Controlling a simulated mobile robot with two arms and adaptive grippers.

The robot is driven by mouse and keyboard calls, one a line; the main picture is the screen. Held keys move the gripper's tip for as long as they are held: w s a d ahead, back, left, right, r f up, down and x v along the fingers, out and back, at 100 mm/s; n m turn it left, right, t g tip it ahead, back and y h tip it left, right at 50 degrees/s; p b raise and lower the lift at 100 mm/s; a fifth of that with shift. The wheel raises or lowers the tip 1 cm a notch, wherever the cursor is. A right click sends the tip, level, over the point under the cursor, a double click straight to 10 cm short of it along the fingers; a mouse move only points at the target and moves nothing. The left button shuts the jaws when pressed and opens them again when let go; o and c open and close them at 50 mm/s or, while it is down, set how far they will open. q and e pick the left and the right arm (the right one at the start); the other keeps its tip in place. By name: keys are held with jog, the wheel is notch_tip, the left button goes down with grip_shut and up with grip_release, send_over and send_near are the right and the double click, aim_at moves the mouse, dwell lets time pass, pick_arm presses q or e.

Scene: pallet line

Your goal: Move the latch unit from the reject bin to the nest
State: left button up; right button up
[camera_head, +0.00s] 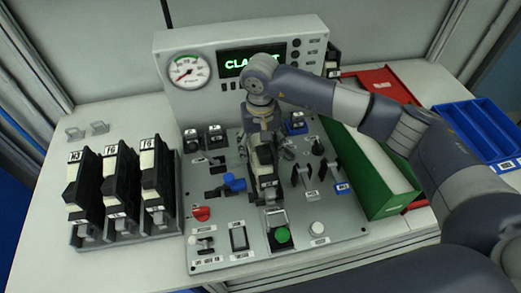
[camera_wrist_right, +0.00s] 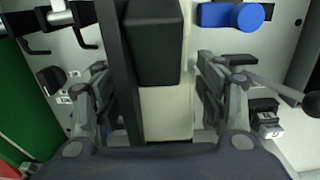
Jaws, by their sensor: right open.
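A black and cream latch unit (camera_head: 266,172) stands upright on the grey control panel, near its middle. The nest under it is mostly hidden by the unit and my gripper. My right gripper (camera_head: 262,148) is directly above and around the unit's rear end, its arm reaching in from the right. In the right wrist view the unit (camera_wrist_right: 156,45) lies between the two spread fingers (camera_wrist_right: 157,105), with visible gaps on both sides. The red bin (camera_head: 372,76) at the back right is partly hidden by my arm; no unit shows in its visible part. My left gripper is out of view.
A rack (camera_head: 88,234) with three similar units stands left of the panel (camera_head: 210,262). A green bin (camera_head: 362,172) and a blue tray (camera_head: 478,130) are on the right. A gauge box (camera_head: 172,42) stands behind. Blue knob (camera_head: 234,184), levers and switches surround the unit.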

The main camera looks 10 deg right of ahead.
notch_tip(320, 180, up, 10)
jog(key=shift+r, duration=0.15)
dwell(1.4)
